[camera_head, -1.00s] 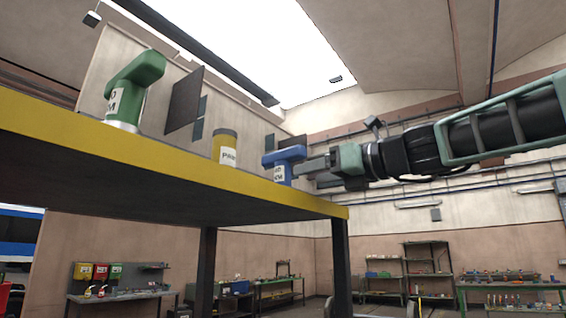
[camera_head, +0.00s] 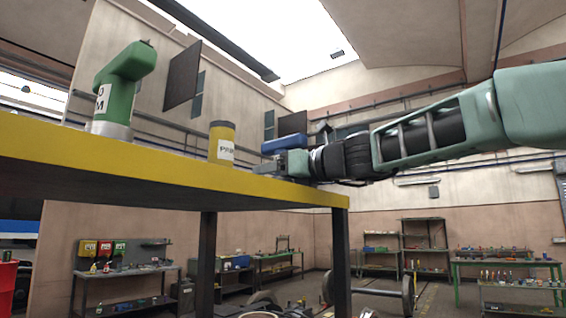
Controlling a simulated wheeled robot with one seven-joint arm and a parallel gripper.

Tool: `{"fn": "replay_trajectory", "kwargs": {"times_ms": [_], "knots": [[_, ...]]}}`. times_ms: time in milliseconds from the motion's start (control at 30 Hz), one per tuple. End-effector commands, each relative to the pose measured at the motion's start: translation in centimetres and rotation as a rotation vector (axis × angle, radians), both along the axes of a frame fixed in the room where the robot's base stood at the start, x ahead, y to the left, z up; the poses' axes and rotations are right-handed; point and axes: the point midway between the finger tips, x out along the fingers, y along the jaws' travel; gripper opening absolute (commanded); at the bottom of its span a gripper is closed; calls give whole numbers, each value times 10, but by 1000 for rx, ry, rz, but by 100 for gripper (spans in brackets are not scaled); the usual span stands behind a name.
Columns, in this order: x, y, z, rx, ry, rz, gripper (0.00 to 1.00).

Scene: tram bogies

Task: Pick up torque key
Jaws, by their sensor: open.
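A blue T-shaped torque key (camera_head: 284,144) stands near the right end of the raised table. Only its top bar shows above my gripper; its stem and label are hidden. My gripper (camera_head: 282,163) is open at the key, low over the table top, with the arm reaching in from the right. The fingertips are partly hidden, so I cannot tell whether they touch the key. A green T-shaped torque key (camera_head: 118,92) with a white label stands upright at the left of the table, apart from my gripper.
The table has a yellow edge (camera_head: 130,154) and dark legs. A yellow cylinder (camera_head: 222,142) with a dark lid and white label stands between the two keys. Shelves (camera_head: 423,243) and workbenches stand far behind. The floor holds a wheelset (camera_head: 385,295).

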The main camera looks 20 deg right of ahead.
Motion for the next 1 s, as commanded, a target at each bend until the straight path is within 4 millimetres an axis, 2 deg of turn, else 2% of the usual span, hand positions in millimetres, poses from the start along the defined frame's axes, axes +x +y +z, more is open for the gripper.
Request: {"fn": "replay_trajectory", "kwargs": {"times_ms": [100, 300, 333, 600, 767, 867, 1000], "knots": [[0, 0, 0, 0, 0, 0, 62], [-1, 0, 0, 0, 0, 0, 6], [-1, 0, 0, 0, 0, 0, 0], [-1, 0, 2, 0, -2, 1, 0], [-1, 0, 11, 1, -3, 1, 0], [-1, 0, 24, 0, -5, 1, 0], [-1, 0, 54, 0, -7, 2, 0]]}}
